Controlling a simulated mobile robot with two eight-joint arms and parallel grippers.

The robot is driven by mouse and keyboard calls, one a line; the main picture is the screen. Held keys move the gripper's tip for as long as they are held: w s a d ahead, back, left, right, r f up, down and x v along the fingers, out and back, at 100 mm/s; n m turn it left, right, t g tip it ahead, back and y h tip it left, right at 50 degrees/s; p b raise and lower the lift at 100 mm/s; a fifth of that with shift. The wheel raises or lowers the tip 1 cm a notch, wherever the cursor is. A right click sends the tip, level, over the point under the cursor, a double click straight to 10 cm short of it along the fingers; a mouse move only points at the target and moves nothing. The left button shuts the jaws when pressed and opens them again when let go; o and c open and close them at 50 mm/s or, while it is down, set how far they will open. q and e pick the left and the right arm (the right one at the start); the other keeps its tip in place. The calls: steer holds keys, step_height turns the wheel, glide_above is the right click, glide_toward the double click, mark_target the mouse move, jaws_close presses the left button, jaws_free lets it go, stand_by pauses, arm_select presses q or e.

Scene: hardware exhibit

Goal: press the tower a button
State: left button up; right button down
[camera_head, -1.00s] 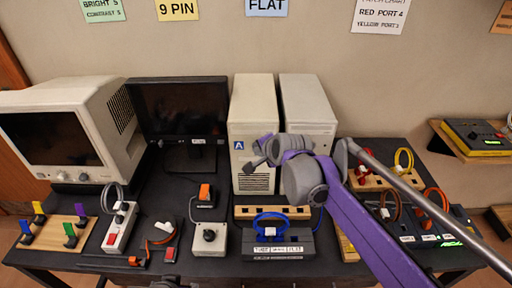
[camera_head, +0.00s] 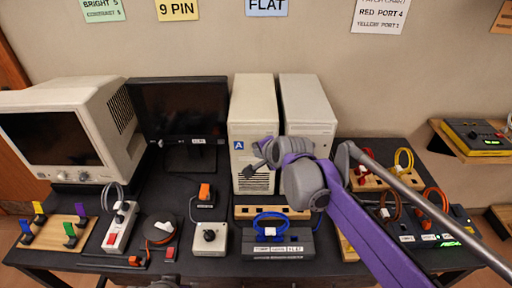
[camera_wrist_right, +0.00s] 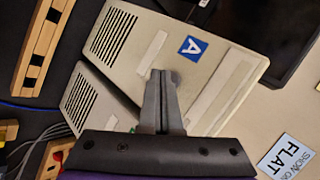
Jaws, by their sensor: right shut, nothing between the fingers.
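Tower A (camera_head: 253,120) is a beige computer case with a blue "A" label, standing upright at the back of the table. It also fills the upper middle of the right wrist view (camera_wrist_right: 145,50). My right gripper (camera_head: 250,165) is in front of its front face, below the label. In the right wrist view my right gripper (camera_wrist_right: 160,78) is shut and empty, its tips over the tower's front. I cannot tell if they touch it. The gripper and wrist hide part of the front, and I cannot make out the button.
A second beige tower (camera_head: 308,105) stands close on the right. A dark monitor (camera_head: 180,110) stands on the left, beside an old CRT (camera_head: 75,130). A blue-cable box (camera_head: 280,245), a joystick box (camera_head: 209,238) and a power strip (camera_head: 120,228) sit in front.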

steer(key=s, duration=0.6)
stand_by(0.4)
